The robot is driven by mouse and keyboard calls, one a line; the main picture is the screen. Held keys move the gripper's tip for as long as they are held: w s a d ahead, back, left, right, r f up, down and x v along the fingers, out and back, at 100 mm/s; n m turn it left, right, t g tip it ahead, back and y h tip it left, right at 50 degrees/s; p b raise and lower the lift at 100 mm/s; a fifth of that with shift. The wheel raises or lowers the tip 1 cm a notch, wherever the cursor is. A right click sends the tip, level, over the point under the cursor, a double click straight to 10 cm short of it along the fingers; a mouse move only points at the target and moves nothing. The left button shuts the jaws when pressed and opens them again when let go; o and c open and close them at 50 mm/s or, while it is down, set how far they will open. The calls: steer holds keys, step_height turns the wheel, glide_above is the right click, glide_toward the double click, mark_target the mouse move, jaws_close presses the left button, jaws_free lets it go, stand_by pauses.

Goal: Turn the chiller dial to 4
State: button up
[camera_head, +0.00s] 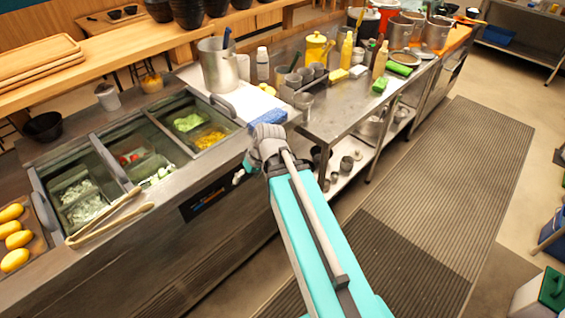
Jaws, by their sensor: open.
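The chiller (120,255) is the steel counter at the left, with sunken food pans in its top. A dark panel with blue markings (205,198) is on its front face. I cannot make out the chiller dial or its numbers for certain. My teal arm reaches up from the bottom right to the chiller's front edge. My gripper (243,171) is at the arm's far end, small and partly hidden by the grey wrist. It is close to the chiller front, just right of the dark panel. It is open; whether it touches anything cannot be told.
Tongs (110,218) lie across the pans' front edge. A steel pot (218,66) and a white board (250,100) are behind the wrist. A steel table (345,112) with bottles and cups stands to the right. The floor mat (450,190) is clear.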

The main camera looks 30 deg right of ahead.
steer(key=w+d+f+n+t+y+b, duration=0.1)
steer(key=w+d+f+t+y+b, duration=0.1)
steer(key=w+d+f+t+b, duration=0.5)
steer(key=d+f+y+b, duration=0.2)
steer(key=d+f+b, duration=0.15)
steer(key=b, duration=0.75)
steer(key=d+f+t+h+b, duration=0.1)
steer(key=d+f+t+b, duration=0.1)
steer(key=d+b, duration=0.2)
steer(key=d+f+t+b, duration=0.2)
steer(key=d+t+b, duration=0.1)
steer(key=d+b, duration=0.2)
steer(key=d+f+m+t+h+b, duration=0.1)
steer(key=d+f+t+b, duration=0.1)
steer(key=d+b, duration=0.3)
steer(key=shift+w+d+t+h, duration=0.3)
steer(key=shift+d+t, duration=0.1)
steer(key=shift+d, duration=0.25)
steer(key=shift+w, duration=0.1)
steer(key=x, duration=1.3)
steer(key=shift+w+a+f, duration=0.1)
steer(key=shift+w+a, duration=0.1)
steer(key=shift+w, duration=0.1)
